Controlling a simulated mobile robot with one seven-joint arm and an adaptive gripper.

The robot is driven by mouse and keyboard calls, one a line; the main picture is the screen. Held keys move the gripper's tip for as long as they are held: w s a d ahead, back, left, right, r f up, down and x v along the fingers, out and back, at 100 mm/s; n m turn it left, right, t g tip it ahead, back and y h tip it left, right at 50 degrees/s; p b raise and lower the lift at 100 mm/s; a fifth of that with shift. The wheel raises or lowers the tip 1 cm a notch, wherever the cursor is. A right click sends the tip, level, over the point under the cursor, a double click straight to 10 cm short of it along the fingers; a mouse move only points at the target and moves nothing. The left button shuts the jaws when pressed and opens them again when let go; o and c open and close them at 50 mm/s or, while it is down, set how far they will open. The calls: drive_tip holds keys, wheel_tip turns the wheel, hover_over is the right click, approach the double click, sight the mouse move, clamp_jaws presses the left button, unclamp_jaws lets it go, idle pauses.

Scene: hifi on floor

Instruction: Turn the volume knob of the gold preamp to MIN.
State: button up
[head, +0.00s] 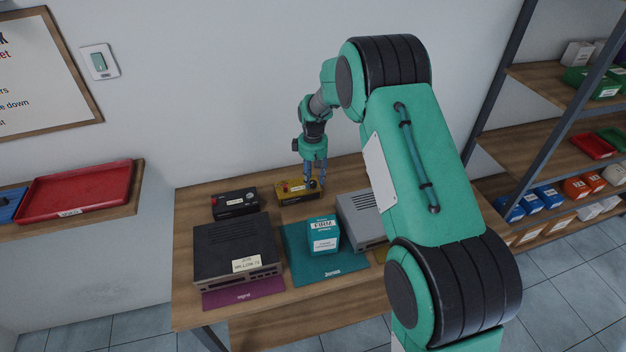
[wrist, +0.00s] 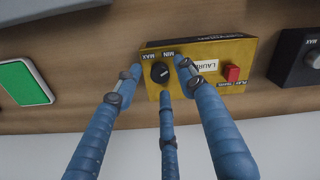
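The gold preamp (head: 294,193) sits at the back of the table. In the wrist view the gold preamp (wrist: 207,53) appears upside down, with a black volume knob (wrist: 159,72), a white label and a red button (wrist: 232,73). MAX and MIN are printed beside the knob, MAX to the left of MIN in the picture. A pale mark shows on the knob, its exact pointing too small to tell. My gripper (head: 315,184) is over the preamp's right end. In the wrist view its three blue fingers (wrist: 161,76) are spread around the knob; contact cannot be told.
A black box (head: 235,204) with a knob stands left of the preamp. In front are a dark hi-fi unit (head: 236,248), a teal box (head: 323,236) on a teal mat (head: 299,262), and a grey unit (head: 358,218) partly behind my arm. Shelves (head: 540,150) stand at right.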

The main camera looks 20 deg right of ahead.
sight(313, 183)
wheel_tip(313, 183, up, 11)
idle(0.5)
idle(0.4)
drive_tip(key=s+a+r+m+t+b, duration=0.2)
drive_tip(key=s+r+m+t+b, duration=0.15)
drive_tip(key=s+r, duration=1.7)
drive_tip(key=s+a+f+m+t+b, duration=0.1)
drive_tip(key=s+f+m+b, duration=0.1)
drive_tip(key=s, duration=1.1)
drive_tip(key=s+f+m+t+b, duration=0.1)
drive_tip(key=s+f+b, duration=0.1)
drive_tip(key=s, duration=1.2)
drive_tip(key=shift+s+a+m, duration=0.3)
drive_tip(key=shift+a+m, duration=0.05)
drive_tip(key=shift+a, duration=0.05)
